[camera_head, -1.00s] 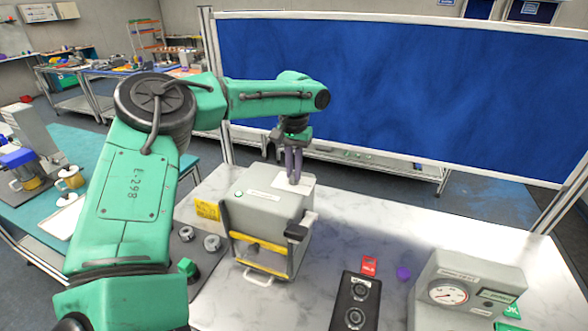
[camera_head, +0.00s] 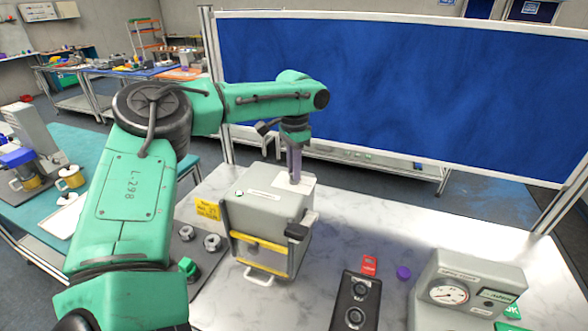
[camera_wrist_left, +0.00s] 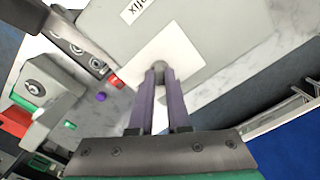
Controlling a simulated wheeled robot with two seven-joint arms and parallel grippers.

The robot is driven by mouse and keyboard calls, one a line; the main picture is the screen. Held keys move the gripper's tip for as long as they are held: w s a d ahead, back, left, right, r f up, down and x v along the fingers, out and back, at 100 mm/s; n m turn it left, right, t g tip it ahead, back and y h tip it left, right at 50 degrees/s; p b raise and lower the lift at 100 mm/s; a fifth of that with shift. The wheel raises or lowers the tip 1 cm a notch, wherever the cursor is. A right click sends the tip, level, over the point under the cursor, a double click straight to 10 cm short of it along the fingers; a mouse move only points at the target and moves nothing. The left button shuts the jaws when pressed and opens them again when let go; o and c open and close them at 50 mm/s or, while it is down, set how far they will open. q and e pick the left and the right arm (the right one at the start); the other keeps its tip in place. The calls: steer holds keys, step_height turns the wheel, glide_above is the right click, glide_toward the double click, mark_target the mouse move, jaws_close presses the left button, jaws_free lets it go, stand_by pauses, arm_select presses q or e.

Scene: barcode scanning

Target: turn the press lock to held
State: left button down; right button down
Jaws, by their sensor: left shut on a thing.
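The press (camera_head: 262,212) is a grey box with yellow bars across its front, standing on the marbled table. A white plate (camera_wrist_left: 180,50) lies on its top. The lock's small grey knob (camera_wrist_left: 160,66) rises from this plate. My left gripper (camera_head: 295,178) points down at the plate, and its purple fingers are shut on the knob; in the left wrist view the fingertips (camera_wrist_left: 160,73) close around it. In the head view the fingers hide the knob, and I cannot read the lock's setting. My right gripper is not in view.
A gauge box (camera_head: 468,270) and a black block with round dials (camera_head: 355,302) stand at the right front. A red tag (camera_head: 369,263) and a purple cap (camera_head: 403,272) lie near them. Metal round parts (camera_head: 212,242) sit left of the press. A blue partition (camera_head: 400,90) stands behind.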

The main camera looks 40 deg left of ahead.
arm_select(q)
steer(key=m, duration=0.5)
steer(key=shift+w+r+m, duration=0.1)
steer(key=shift+r+m, duration=0.1)
steer(key=shift+m, duration=0.1)
steer(key=m, duration=0.5)
stand_by(0.4)
steer(key=c, duration=0.9)
jaws_free()
steer(key=shift+f, duration=0.1)
